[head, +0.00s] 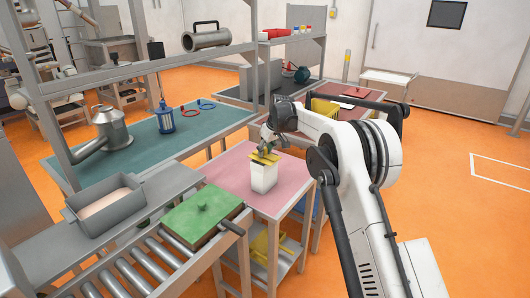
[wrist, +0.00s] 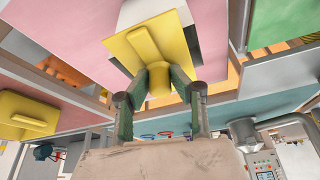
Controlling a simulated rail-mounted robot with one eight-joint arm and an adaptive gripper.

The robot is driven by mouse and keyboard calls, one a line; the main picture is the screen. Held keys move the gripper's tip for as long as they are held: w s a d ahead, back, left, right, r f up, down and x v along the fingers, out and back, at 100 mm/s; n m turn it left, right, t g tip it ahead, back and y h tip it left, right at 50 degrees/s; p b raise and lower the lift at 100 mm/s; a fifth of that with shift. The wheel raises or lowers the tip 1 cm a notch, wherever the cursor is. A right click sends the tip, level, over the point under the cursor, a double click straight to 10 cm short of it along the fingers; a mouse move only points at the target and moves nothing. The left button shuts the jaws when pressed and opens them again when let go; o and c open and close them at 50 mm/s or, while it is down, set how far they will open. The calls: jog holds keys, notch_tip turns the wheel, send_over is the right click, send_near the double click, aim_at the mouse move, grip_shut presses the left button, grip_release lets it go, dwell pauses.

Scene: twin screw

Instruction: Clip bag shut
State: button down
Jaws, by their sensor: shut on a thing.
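A white upright bag (head: 264,179) stands on the pink table (head: 222,178). A yellow clip (head: 258,156) is at the bag's top edge. My gripper (head: 267,146) is above the bag and shut on the clip. In the wrist view, the green finger pads of my gripper (wrist: 158,84) close on a rounded yellow part of the clip (wrist: 152,44). The clip's flat, ridged face lies in front of the white bag (wrist: 143,13) there and hides part of it. I cannot tell whether the clip is around the bag's mouth or only against it.
A metal can (head: 112,130) and a blue lantern (head: 165,117) stand on the teal table (head: 190,132). Another yellow item (head: 322,107) is behind my arm.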

jog(key=c, duration=1)
grip_release()
jog(key=shift+o, duration=0.2)
jog(key=shift+r, duration=0.15)
jog(key=shift+r+p, duration=1.25)
jog(key=shift+r, duration=2.1)
grip_shut()
